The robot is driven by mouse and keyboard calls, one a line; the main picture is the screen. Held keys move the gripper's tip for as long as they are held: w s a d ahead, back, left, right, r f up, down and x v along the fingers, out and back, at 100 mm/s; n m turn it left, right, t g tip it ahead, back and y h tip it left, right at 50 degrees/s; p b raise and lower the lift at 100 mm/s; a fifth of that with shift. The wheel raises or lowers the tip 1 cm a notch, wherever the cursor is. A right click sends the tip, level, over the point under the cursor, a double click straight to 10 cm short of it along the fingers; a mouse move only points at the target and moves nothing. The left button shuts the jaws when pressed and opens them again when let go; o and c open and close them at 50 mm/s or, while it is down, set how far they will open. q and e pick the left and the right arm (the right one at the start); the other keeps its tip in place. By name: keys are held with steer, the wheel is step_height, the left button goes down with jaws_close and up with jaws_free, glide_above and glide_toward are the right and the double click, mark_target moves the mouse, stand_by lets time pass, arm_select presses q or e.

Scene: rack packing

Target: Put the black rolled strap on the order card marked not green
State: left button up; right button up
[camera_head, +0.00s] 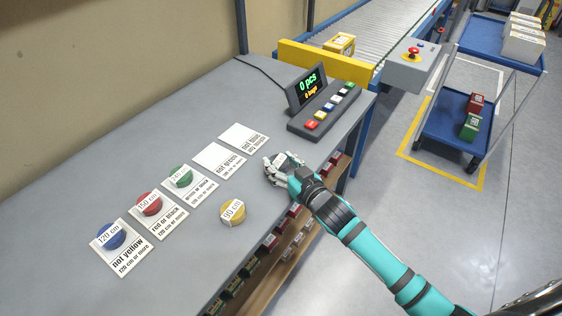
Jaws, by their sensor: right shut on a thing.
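The card marked "not green" (219,158) lies on the grey bench, its white upper part bare. My right gripper (271,168) is low over the bench, just right of that card and apart from it. No black rolled strap shows clearly elsewhere on the bench. My left gripper is not in view.
Cards to the left hold blue (111,236), red (148,204) and green (181,177) rolled straps. The "not blue" card (243,137) is bare. A yellow strap (232,212) lies loose near the front. A display with a button panel (325,112) stands behind.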

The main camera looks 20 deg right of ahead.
steer(key=shift+f, duration=0.2)
steer(key=o, duration=1.2)
steer(key=shift+c, duration=0.2)
steer(key=shift+f+b, duration=0.1)
steer(key=shift+b, duration=0.25)
steer(key=v, duration=1.7)
steer(key=shift+s+b, duration=0.25)
steer(key=shift+b, duration=0.2)
steer(key=shift+f, duration=0.15)
